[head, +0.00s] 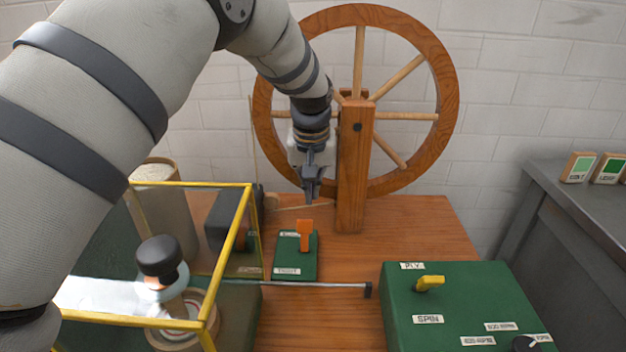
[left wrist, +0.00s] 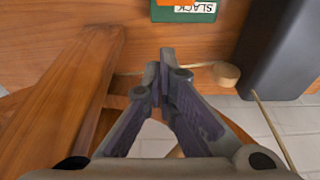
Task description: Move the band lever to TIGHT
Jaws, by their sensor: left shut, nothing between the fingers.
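The band lever (head: 304,232) is an orange handle on a small green plate (head: 286,262). The plate's near label reads TIGHT; its far label reads SLACK in the left wrist view (left wrist: 195,8). The handle's top shows near the SLACK end; its exact tilt is hard to tell. Only a bit of orange (left wrist: 176,2) shows at the top edge of the left wrist view. My left gripper (head: 313,196) points down, shut and empty, above and behind the plate, apart from the lever. It also shows in the left wrist view (left wrist: 164,62). My right gripper is not in view.
A wooden spinning wheel (head: 440,72) with an upright post (head: 352,165) stands close right of my left gripper. A yellow-framed clear case (head: 250,215) stands left of the plate. A green box (head: 450,300) with a yellow lever (head: 430,282) is at front right. A thin rod (head: 325,286) crosses in front.

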